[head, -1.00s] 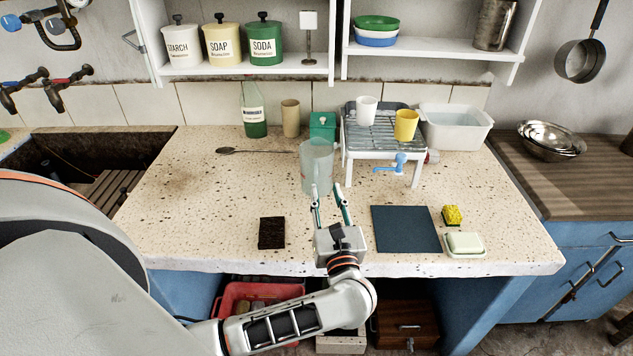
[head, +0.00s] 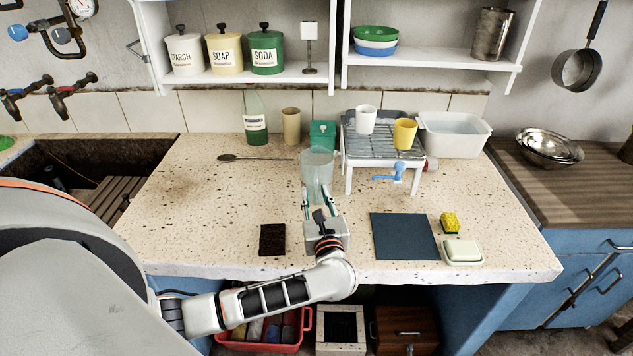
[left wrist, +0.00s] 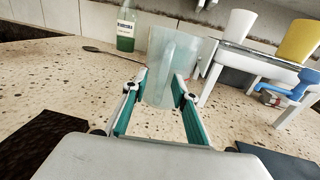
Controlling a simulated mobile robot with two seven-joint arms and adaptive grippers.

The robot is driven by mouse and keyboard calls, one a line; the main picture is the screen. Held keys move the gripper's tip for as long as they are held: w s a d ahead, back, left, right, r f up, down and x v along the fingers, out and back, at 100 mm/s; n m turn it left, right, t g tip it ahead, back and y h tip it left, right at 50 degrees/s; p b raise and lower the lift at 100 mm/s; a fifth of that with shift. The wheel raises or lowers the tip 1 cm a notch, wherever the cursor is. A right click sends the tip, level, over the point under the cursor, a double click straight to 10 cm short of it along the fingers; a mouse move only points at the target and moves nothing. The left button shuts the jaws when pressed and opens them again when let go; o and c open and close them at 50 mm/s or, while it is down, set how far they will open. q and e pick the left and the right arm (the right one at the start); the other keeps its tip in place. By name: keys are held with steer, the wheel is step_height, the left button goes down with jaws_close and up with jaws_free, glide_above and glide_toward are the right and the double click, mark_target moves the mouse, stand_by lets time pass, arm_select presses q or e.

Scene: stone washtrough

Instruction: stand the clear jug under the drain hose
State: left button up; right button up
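The clear jug (head: 317,168) stands upright on the speckled counter, left of the draining rack (head: 384,150). A blue spout-like fitting (head: 396,172) hangs at the rack's front edge; I cannot make out a separate hose. My left gripper (head: 316,192) is open and low at the near side of the jug, its fingers pointing at it. In the left wrist view the jug (left wrist: 172,62) shows between the two spread fingers, its handle facing me. I cannot tell whether either finger touches it. My right gripper is not in view.
A white cup (head: 366,119) and a yellow cup (head: 405,133) stand on the rack. A green box (head: 322,134) stands behind the jug. A dark brush or sponge (head: 272,240) and a dark blue mat (head: 404,236) flank my left gripper. The counter left of the jug is mostly clear.

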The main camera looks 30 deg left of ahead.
arm_select(q)
jaws_close()
steer(key=shift+r, duration=0.15)
step_height(320, 180, up, 20)
steer(key=p, duration=0.1)
stand_by(0.5)
